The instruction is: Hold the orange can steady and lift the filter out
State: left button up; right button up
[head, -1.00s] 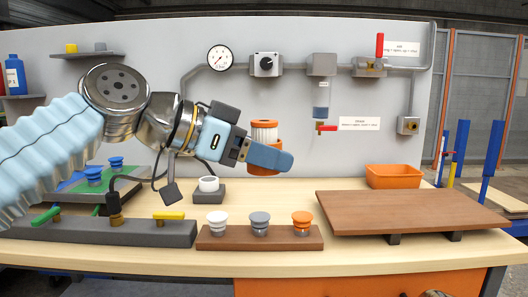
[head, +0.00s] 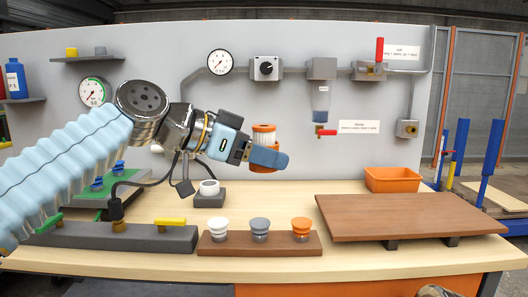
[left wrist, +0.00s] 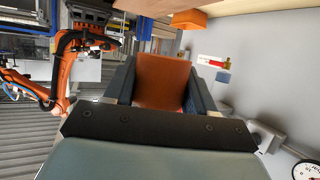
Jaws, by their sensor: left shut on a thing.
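The orange can (head: 263,169) is at the middle of the head view, in front of the grey wall panel. The filter (head: 264,139), white and pleated with an orange top, stands up out of the can. My left gripper (head: 266,156) is shut on the can, and its blue finger hides much of the can's front. In the left wrist view the can's orange-brown side (left wrist: 162,82) fills the space between the two fingers. What is under the can is hard to tell. My right gripper is not in view.
A brown rack (head: 258,243) with white, grey and orange plugs is at the front. A raised brown board (head: 410,216) and an orange bin (head: 393,179) are at right. Pipes and valves line the panel.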

pick_arm(q)
jog(key=shift+w, duration=0.55)
jog(key=shift+w+p, duration=0.45)
jog(key=shift+w, duration=1.05)
jog(key=b, duration=0.5)
send_over(264, 223)
jog(key=shift+f, duration=2.8)
jog(key=shift+w+f+b, duration=0.1)
jog(key=shift+f+b, duration=2.3)
jog(key=shift+f, duration=0.1)
jog(key=shift+f+b, duration=1.1)
jog(key=shift+f, duration=0.05)
jog(key=o, duration=1.2)
jog(key=shift+c, duration=0.3)
